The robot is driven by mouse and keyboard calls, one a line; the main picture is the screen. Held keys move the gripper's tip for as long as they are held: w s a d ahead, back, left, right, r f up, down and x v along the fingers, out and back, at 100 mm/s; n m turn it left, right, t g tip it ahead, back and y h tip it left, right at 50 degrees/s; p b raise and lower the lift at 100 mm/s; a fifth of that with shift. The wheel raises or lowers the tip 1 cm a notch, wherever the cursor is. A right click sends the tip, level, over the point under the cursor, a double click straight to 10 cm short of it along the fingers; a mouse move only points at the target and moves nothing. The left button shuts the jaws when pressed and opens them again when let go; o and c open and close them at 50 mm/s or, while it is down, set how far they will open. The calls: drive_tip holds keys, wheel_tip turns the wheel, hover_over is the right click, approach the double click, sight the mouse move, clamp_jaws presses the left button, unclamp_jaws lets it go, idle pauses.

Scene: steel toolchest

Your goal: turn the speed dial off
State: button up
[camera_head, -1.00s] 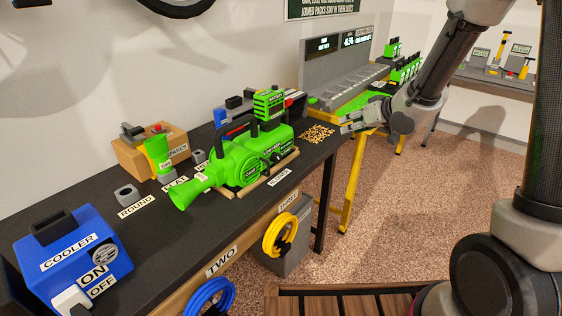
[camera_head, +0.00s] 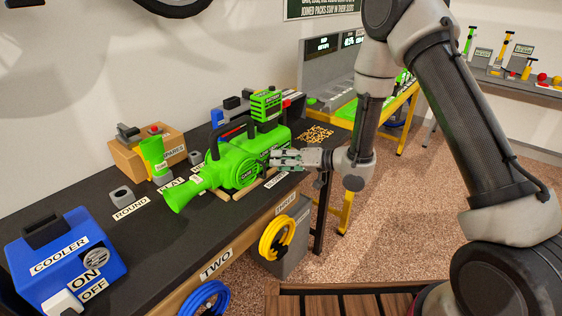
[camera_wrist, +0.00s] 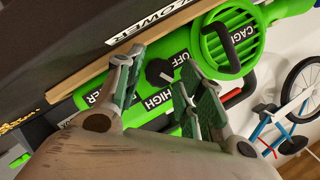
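The green blower (camera_head: 232,167) stands on the dark bench, and its side fills the middle of the wrist view (camera_wrist: 150,52). The black speed dial (camera_wrist: 157,71) sits on that side between the labels OFF (camera_wrist: 172,58) and HIGH (camera_wrist: 158,100). A short white mark at the dial points down and right in the wrist view; which setting it marks, I cannot tell. My gripper (camera_head: 284,159) is at the blower's right side. In the wrist view its open fingers (camera_wrist: 162,66) stand on either side of the dial, with a gap to it. In the head view the gripper hides the dial.
A blue cooler box (camera_head: 65,262) with an ON/OFF switch stands at the near left of the bench. A yellow hose coil (camera_head: 277,238) hangs below the bench's front edge.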

drive_tip(key=shift+w+a, duration=0.1)
drive_tip(key=shift+a, duration=0.15)
drive_tip(key=shift+c, duration=0.4)
drive_tip(key=c, duration=0.7)
drive_tip(key=shift+o, duration=0.2)
drive_tip(key=n+t+h, duration=0.1)
drive_tip(key=n, duration=0.1)
drive_tip(key=n+h, duration=0.1)
drive_tip(key=n, duration=0.1)
drive_tip(key=shift+s+a+t, duration=0.15)
drive_tip(key=shift+s+t, duration=0.05)
drive_tip(key=shift+t, duration=0.2)
drive_tip(key=n+t+h, duration=0.1)
drive_tip(key=n, duration=0.1)
drive_tip(key=n+t+h, duration=0.1)
drive_tip(key=n, duration=0.1)
drive_tip(key=shift+s, duration=0.1)
